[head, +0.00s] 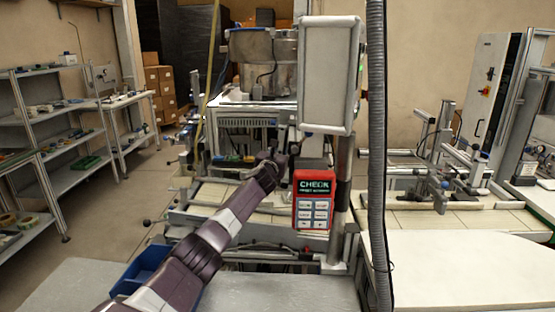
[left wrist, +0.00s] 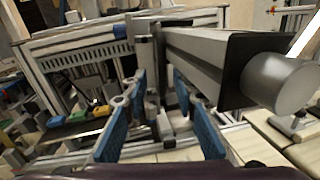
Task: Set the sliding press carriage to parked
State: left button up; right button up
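My left arm reaches forward in the head view, and its gripper (head: 277,158) is at the press machine, just left of the red CHECK panel (head: 314,199). In the left wrist view the two blue fingers of my left gripper (left wrist: 158,76) stand apart, so it is open. A grey upright metal part (left wrist: 147,68) stands beyond the fingertips; whether they touch it I cannot tell. A large grey bar with a round end (left wrist: 280,84) passes close on the right. I cannot tell for sure which part is the sliding press carriage. My right gripper is not in view.
A thick grey hose (head: 376,150) and a hanging grey box (head: 328,75) stand right of my left arm. A blue bin (head: 141,268) is beside the arm's lower links. Shelves (head: 60,135) stand at the left. The white tabletop (head: 460,265) at the right is clear.

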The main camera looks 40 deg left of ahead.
pick_arm(q)
jog(key=v, duration=1)
jog(key=shift+d, duration=0.3)
jog(key=shift+s, duration=0.1)
jog(key=shift+c, duration=1.4)
jog(key=shift+d+f, duration=0.1)
jog(key=shift+f, duration=0.05)
